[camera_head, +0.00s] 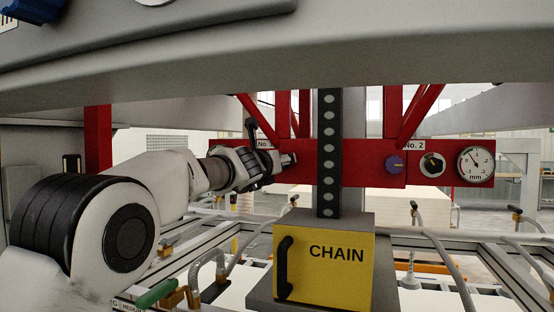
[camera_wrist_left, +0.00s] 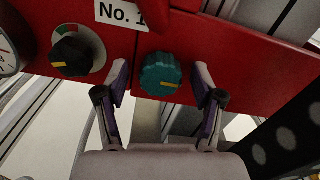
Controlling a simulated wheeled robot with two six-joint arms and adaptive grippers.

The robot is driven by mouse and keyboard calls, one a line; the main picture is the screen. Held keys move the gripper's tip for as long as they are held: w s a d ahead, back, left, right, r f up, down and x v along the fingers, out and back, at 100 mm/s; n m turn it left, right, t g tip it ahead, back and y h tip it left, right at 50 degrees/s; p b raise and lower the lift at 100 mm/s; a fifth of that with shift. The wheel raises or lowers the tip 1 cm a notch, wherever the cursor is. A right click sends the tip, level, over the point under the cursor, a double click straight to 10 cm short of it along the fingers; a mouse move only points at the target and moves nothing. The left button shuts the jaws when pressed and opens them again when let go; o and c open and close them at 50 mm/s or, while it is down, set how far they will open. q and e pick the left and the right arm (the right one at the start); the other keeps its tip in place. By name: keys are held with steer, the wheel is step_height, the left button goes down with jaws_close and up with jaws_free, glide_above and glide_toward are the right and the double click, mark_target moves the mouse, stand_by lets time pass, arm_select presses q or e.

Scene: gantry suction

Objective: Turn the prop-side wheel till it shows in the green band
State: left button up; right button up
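A teal ribbed wheel (camera_wrist_left: 160,74) with a yellow mark sits on the red beam (camera_wrist_left: 240,60), right of a "No. 1" label. My left gripper (camera_wrist_left: 160,88) is open, with one finger on each side of this wheel; I see gaps between fingers and wheel. In the head view, my left gripper (camera_head: 280,160) is at the red beam near the "No. 1" label and hides this wheel. A purple wheel (camera_head: 395,164) is by the "No. 2" label. I cannot tell which wheel is the prop-side one. My right gripper is not in view.
Left of the teal wheel are a black knob (camera_wrist_left: 71,54) on a partly green dial and a cut-off gauge (camera_wrist_left: 6,50). Near "No. 2" are another knob (camera_head: 432,164) and a mm gauge (camera_head: 475,163). A yellow "CHAIN" box (camera_head: 340,280) and a dark chain column (camera_head: 329,150) stand right of my arm.

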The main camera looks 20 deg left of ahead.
arm_select(q)
steer(key=shift+s+r, duration=0.15)
steer(key=shift+s, duration=0.1)
steer(key=c, duration=0.5)
steer(key=shift+s, duration=0.1)
steer(key=c, duration=0.6)
steer(key=shift+o, duration=0.2)
steer(key=shift+m, duration=0.3)
steer(key=m, duration=0.7)
steer(key=m+b, duration=0.1)
steer(key=m, duration=0.3)
steer(key=shift+d, duration=0.25)
steer(key=shift+r, duration=0.1)
